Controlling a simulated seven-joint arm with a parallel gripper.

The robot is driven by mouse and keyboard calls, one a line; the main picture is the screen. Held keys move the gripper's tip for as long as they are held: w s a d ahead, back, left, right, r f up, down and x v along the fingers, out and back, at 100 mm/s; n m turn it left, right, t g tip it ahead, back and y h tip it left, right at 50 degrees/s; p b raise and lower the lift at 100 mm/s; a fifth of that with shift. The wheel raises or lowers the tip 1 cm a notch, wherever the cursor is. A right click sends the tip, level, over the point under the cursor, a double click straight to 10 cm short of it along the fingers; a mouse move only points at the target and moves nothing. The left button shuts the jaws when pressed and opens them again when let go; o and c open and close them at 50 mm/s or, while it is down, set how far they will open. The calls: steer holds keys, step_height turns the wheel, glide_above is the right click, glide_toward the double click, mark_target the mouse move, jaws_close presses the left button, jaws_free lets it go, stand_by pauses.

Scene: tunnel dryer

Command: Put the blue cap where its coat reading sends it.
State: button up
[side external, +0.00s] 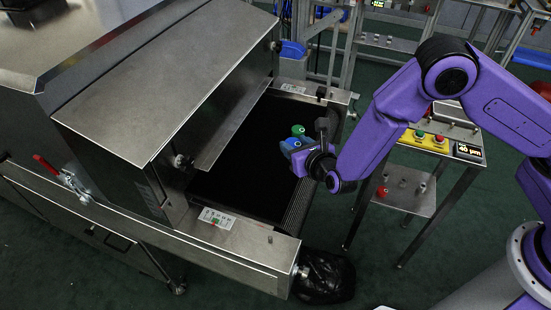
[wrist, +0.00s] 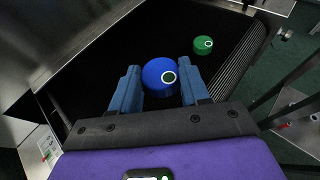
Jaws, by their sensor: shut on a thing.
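The blue cap (wrist: 160,76) is round, with a pale ring around a dark spot on its face. My gripper (wrist: 164,88) is shut on it, with one blue-grey finger on each side. In the side view the cap (side external: 291,142) shows partly, at the tip of my gripper (side external: 298,151), over the dryer's black belt (side external: 245,165). I cannot tell whether it touches the belt. A display (side external: 468,151) on the stand at the right seems to read 40 µm.
A green cap (side external: 298,130) with a similar ring lies on the belt just beyond the blue one. The dryer hood (side external: 170,75) stands at the left. A black bag (side external: 325,277) hangs below the belt's near corner.

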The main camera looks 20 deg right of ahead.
glide_above(276, 167)
step_height(276, 167, down, 6)
steer(key=shift+f, duration=1.8)
steer(key=o, duration=1.1)
steer(key=shift+f, duration=0.15)
steer(key=shift+s+a+r, duration=0.1)
steer(key=shift+s+r, duration=0.05)
steer(key=shift+r, duration=0.1)
steer(key=v, duration=1.1)
steer(key=shift+s+r, duration=0.15)
steer(key=shift+s, duration=0.1)
